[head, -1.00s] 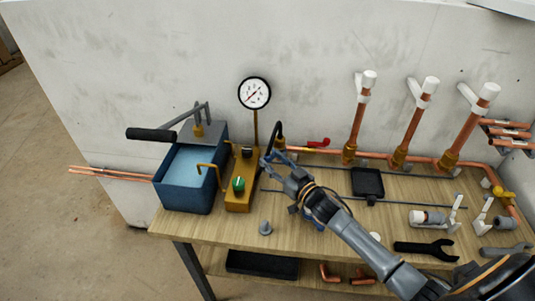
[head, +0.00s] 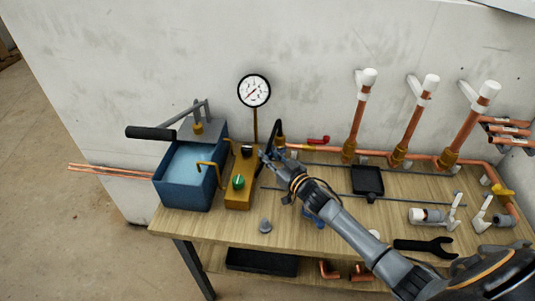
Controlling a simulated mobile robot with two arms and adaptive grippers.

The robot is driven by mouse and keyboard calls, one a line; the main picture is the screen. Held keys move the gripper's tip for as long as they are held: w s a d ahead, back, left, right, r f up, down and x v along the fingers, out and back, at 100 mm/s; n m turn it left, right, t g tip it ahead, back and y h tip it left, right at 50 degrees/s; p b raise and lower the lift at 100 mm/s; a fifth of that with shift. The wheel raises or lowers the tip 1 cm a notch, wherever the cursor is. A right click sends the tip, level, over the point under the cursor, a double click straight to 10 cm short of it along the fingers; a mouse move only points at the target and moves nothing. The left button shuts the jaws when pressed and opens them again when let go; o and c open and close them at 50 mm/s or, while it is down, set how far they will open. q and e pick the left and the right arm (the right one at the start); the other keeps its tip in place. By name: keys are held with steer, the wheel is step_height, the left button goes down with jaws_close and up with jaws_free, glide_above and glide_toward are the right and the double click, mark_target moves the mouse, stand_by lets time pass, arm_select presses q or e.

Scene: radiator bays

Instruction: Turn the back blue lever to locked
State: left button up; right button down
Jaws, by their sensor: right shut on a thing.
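My right gripper (head: 270,160) reaches in from the lower right to the back of the workbench, beside the gold pump block. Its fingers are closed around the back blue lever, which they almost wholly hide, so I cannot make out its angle. A black hose (head: 277,130) arches just behind the fingertips. Another blue part (head: 313,217) shows partly under my right forearm, nearer the front of the bench. My left gripper is not in view.
A blue water tank (head: 184,192) and a gold block with a green knob (head: 238,183) stand left of the gripper. A pressure gauge (head: 254,91) rises behind. A red lever (head: 318,140) and copper pipes (head: 412,130) line the back. A grey cone (head: 265,226) stands in front.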

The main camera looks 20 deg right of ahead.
steer(key=shift+s+d+n+g+y, duration=0.2)
steer(key=shift+s+n+g+y, duration=0.1)
steer(key=shift+n+y, duration=0.55)
steer(key=c, duration=1.2)
jaws_free()
steer(key=shift+s, duration=0.1)
step_height(320, 180, up, 10)
steer(key=shift+r, duration=0.1)
steer(key=shift+c, duration=0.4)
